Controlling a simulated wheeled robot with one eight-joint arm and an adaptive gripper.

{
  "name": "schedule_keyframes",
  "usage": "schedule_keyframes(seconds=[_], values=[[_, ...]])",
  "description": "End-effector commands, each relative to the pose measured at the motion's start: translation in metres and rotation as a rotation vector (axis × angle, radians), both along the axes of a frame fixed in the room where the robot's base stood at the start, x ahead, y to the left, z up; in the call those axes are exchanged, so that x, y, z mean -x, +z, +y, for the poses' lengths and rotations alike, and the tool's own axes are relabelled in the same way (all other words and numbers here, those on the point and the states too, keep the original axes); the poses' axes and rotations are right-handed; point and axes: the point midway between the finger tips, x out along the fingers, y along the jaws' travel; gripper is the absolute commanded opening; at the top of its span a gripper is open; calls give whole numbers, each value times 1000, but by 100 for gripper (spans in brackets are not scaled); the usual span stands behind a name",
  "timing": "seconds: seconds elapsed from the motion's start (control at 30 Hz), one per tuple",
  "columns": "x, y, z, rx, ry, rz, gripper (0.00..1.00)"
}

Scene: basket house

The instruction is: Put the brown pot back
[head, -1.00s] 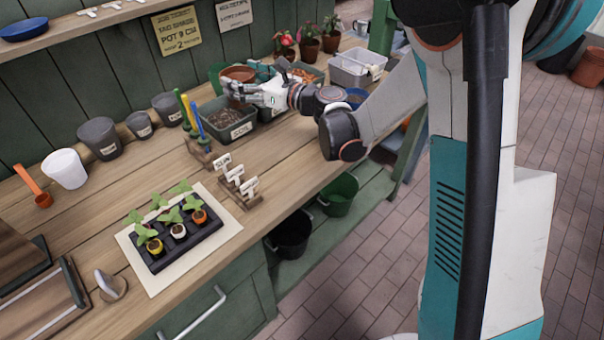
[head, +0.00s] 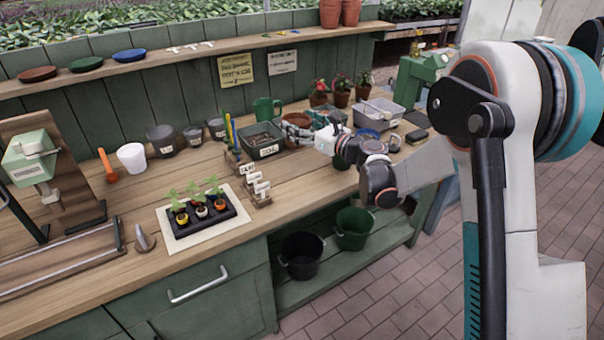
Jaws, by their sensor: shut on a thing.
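My gripper (head: 300,132) is at the back of the bench, just right of the black soil tray (head: 264,153). It is shut on the brown pot (head: 297,119), of which only the upper part shows above my fingers. The pot's lower part is hidden, and I cannot tell whether it touches anything below. Two taller brown pots (head: 340,13) stand at the right end of the wall shelf (head: 190,52). A brown saucer (head: 37,73) lies at the shelf's left end.
A green mug or can (head: 268,108) stands behind the soil tray. Potted plants (head: 341,92) and a grey bin (head: 379,114) are to the right. A seedling tray (head: 203,216) lies in front. Green and blue saucers (head: 129,55) lie on the shelf, with free space beyond the white labels.

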Motion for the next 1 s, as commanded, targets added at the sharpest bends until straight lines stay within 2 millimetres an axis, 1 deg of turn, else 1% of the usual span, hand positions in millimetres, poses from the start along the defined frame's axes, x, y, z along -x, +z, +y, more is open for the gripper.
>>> schedule_keyframes(seconds=[0.03, 0.1, 0.2, 0.33, 0.43, 0.67, 0.9, 1.0], values=[[0, -18, 0, 0, 0, 0, 48], [0, -34, 0, 0, 0, 0, 48], [0, -58, 0, 0, 0, 0, 48], [0, -84, 0, 0, 0, 0, 48], [0, -96, 0, 0, 0, 0, 48], [0, -108, 0, 0, 0, 0, 48], [0, -142, 0, 0, 0, 0, 48], [1, -144, 0, 0, 0, 0, 48]])
